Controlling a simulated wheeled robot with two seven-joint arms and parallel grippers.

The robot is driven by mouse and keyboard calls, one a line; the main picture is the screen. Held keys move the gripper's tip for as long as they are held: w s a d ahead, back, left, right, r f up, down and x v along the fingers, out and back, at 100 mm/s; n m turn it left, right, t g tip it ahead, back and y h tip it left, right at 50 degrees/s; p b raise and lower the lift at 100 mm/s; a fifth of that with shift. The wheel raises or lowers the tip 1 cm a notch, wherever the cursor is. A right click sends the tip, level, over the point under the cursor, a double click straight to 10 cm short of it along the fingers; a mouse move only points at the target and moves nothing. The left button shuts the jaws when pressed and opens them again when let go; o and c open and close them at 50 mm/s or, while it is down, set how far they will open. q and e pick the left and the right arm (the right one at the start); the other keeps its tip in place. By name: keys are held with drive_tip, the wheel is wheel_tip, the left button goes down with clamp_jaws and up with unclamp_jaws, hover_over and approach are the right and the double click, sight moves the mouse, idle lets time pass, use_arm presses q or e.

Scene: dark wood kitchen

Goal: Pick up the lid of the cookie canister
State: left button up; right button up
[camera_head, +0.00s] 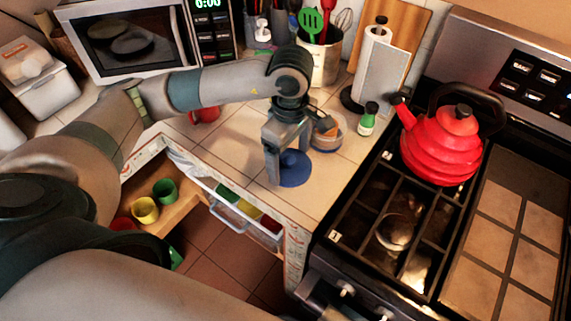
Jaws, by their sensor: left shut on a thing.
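The blue round lid (296,172) is on or just above the tiled counter, near its front edge, in the head view. My left gripper (287,154) points down over it and is shut on it. The near finger covers part of the lid, and the exact contact is hard to see. The cookie canister (329,141), a clear tub with brown contents, stands right behind the gripper. It looks uncovered, and the gripper hides its left side. My right gripper is not in view.
A red kettle (440,145) stands on the stove at the right. A microwave (130,40) is at the back left.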

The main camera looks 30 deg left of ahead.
use_arm(q)
drive_tip(key=s+d+r+b, duration=0.2)
drive_tip(key=s+d+r, duration=0.2)
drive_tip(key=d, duration=0.5)
wheel_tip(320, 180, up, 2)
drive_tip(key=shift+s+d+r+b, duration=0.1)
drive_tip(key=shift+s+d+b, duration=0.05)
drive_tip(key=shift+b, duration=0.15)
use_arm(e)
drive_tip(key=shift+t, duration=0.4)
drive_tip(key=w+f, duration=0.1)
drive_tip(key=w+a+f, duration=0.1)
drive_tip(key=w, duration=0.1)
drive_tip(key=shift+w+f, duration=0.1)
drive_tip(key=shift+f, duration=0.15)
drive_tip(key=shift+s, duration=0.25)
